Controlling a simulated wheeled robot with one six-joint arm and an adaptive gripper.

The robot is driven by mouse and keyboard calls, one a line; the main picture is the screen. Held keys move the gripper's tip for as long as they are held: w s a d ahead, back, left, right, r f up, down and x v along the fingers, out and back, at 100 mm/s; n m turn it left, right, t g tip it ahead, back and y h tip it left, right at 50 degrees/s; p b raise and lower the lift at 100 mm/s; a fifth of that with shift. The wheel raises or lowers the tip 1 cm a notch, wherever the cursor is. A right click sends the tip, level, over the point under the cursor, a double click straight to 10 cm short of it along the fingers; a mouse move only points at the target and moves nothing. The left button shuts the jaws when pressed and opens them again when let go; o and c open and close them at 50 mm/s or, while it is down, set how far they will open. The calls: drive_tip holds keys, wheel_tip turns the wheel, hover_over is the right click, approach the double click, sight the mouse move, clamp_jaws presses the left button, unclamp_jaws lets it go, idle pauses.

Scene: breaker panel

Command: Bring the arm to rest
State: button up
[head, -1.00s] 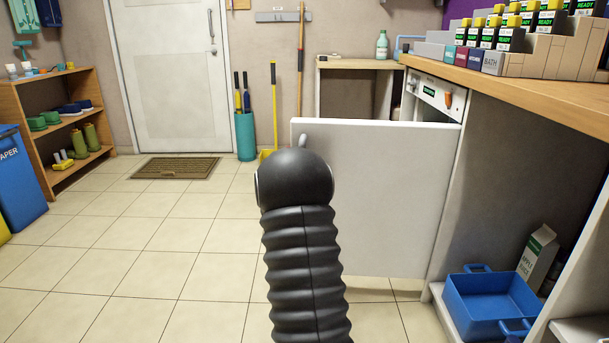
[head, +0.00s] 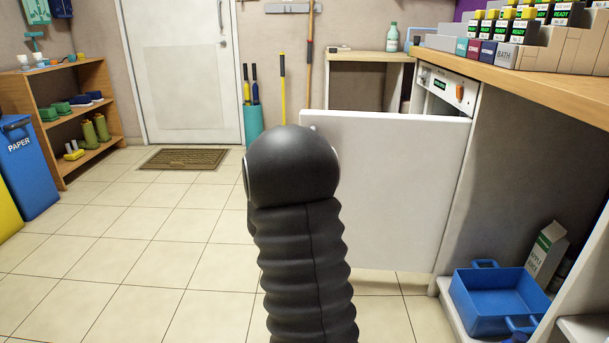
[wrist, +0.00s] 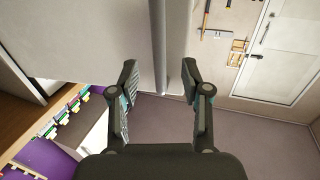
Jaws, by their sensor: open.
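My arm (head: 305,250) rises in the middle of the head view as a dark ribbed sleeve with a round black joint on top. My gripper is hidden in that view. In the wrist view my gripper (wrist: 159,82) is open, its two dark fingers spread apart with nothing gripped. The edge of a pale panel (wrist: 159,45) stands between or just beyond the fingers; I cannot tell whether they touch it. In the head view an open white door panel (head: 395,190) stands right behind my arm.
A wooden counter (head: 540,92) with several boxed items runs along the right. A blue tub (head: 495,293) sits low beneath it. A shelf (head: 72,130) and a blue paper bin (head: 28,170) stand left. The tiled floor (head: 165,225) between is clear.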

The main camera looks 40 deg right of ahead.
drive_tip(key=shift+s+a, duration=0.3)
drive_tip(key=shift+a, duration=0.3)
